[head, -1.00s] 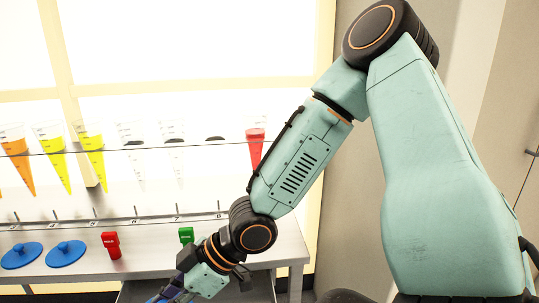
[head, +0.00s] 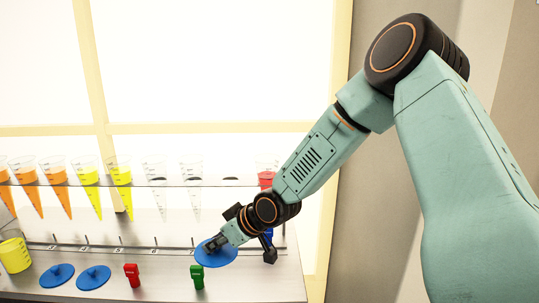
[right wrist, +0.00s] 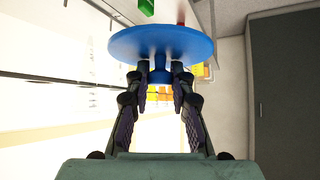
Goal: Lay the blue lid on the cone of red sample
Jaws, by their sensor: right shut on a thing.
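My right gripper (right wrist: 160,78) is shut on the knob of a blue lid (right wrist: 160,42), whose broad disc lies beyond the fingertips in the right wrist view. The cone of red sample (head: 266,180) hangs at the right end of the shelf. Its top shows, and its lower part is hidden behind my right arm. My left gripper is not in view.
Orange, yellow and clear cones (head: 120,185) hang along the shelf, with an empty hole (head: 231,179) left of the red cone. Two blue lids (head: 93,279), a red block (head: 132,274), a green block (head: 197,278) and a yellow beaker (head: 14,254) stand on the bench.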

